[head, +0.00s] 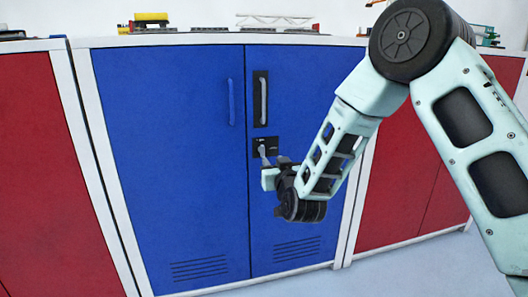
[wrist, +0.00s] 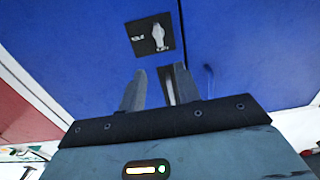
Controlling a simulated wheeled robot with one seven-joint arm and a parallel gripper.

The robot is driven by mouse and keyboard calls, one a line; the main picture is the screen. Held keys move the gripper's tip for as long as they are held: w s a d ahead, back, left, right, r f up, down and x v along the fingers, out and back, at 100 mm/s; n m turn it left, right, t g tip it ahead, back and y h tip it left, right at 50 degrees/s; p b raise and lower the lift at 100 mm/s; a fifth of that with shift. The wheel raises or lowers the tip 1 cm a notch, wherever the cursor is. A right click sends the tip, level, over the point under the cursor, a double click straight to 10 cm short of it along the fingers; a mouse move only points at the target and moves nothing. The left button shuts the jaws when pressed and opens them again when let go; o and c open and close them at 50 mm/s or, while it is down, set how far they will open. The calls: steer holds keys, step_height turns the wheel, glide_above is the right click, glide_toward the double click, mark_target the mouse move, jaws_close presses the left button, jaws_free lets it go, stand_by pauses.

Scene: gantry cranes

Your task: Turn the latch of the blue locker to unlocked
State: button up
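The blue locker (head: 170,170) has two doors. A black latch plate (head: 272,145) sits on its right door below the handle, partly covered by my gripper. In the wrist view the latch knob (wrist: 158,37) is light grey and lies along the picture's vertical on its plate (wrist: 140,40), with small white lettering whose words I cannot read surely. My gripper (wrist: 158,70) is open, with nothing between its fingertips. The fingers point toward the locker front near the latch, and the knob shows beyond the tips. In the head view my gripper (head: 264,158) is just below the plate; contact cannot be told.
The right door's grey handle (head: 263,101) is above the latch, and a blue handle (head: 231,102) is on the left door. Red lockers stand at left (head: 40,170) and right (head: 405,190). Small models, including a yellow one (head: 151,18), stand on top.

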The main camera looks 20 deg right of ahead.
mark_target(263, 147)
steer(key=w+b, duration=0.2)
steer(key=w, duration=0.9)
steer(key=shift+w, duration=0.25)
jaws_close()
